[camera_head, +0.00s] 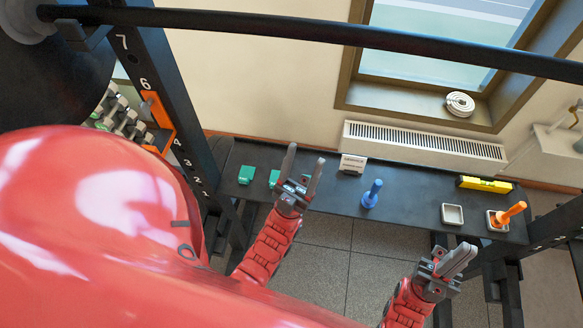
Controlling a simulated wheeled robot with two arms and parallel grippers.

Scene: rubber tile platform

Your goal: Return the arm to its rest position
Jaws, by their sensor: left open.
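My left arm is red and reaches up from the bottom toward the dark shelf (330,200). Its grey gripper (304,172) is open with nothing between the fingers, and shows over the shelf's left part, near a green block (274,179). My right arm is red and comes in at the bottom right. Its gripper (461,257) has its fingers close together and nothing visible in them. It shows below the shelf's front edge, apart from the objects there.
A black bar (330,31) crosses above.

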